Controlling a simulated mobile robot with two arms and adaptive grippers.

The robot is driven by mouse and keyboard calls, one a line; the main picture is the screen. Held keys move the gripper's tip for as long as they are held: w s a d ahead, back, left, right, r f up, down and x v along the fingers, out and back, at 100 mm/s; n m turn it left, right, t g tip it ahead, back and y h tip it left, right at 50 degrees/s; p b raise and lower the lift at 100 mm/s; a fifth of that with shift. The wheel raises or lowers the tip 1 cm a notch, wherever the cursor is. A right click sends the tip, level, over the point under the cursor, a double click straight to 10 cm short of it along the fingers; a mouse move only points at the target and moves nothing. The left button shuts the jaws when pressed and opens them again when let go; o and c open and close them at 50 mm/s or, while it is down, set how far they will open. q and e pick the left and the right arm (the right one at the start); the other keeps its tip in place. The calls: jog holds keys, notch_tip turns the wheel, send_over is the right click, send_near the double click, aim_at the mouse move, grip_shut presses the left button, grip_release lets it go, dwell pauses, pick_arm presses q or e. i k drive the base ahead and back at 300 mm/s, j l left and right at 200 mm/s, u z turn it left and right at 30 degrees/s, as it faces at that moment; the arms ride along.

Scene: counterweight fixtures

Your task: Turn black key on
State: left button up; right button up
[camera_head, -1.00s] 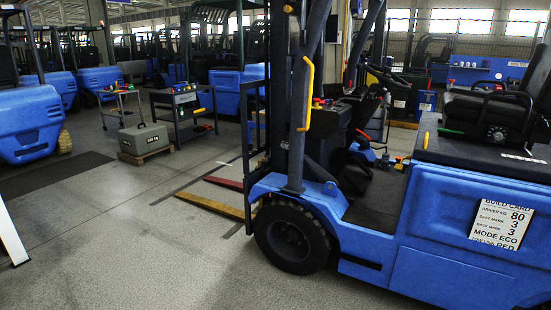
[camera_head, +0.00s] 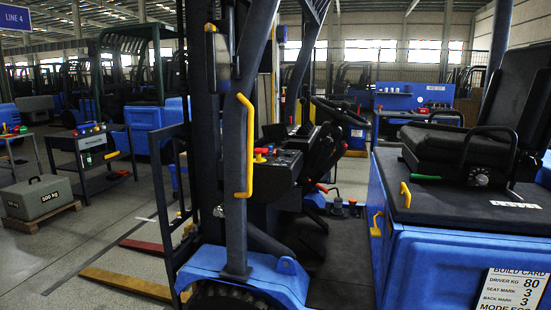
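A blue forklift fills the middle and right of the head view. Its dark control console (camera_head: 278,165) sits behind the mast post and carries a red mushroom knob (camera_head: 261,152) on a yellow base, with small buttons beside it. I cannot make out a black key on the console; it is too small or hidden at this distance. The black steering wheel (camera_head: 338,108) is beyond the console. Neither of my grippers is in view.
A yellow grab handle (camera_head: 245,145) is on the post beside the console. The black seat (camera_head: 450,150) is on the right, above a build card (camera_head: 512,290). A grey 500 kg weight (camera_head: 38,197) rests on a pallet at left, near a tool cart (camera_head: 90,155).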

aim_at(278, 153)
jog(key=i+l, duration=0.15)
jog(key=l, duration=0.2)
jog(key=i+l, duration=0.2)
jog(key=i+l+u, duration=0.15)
jog(key=l+u, duration=0.25)
jog(key=i+l+u, duration=0.1)
jog(key=l+u, duration=0.65)
jog(key=l, duration=0.15)
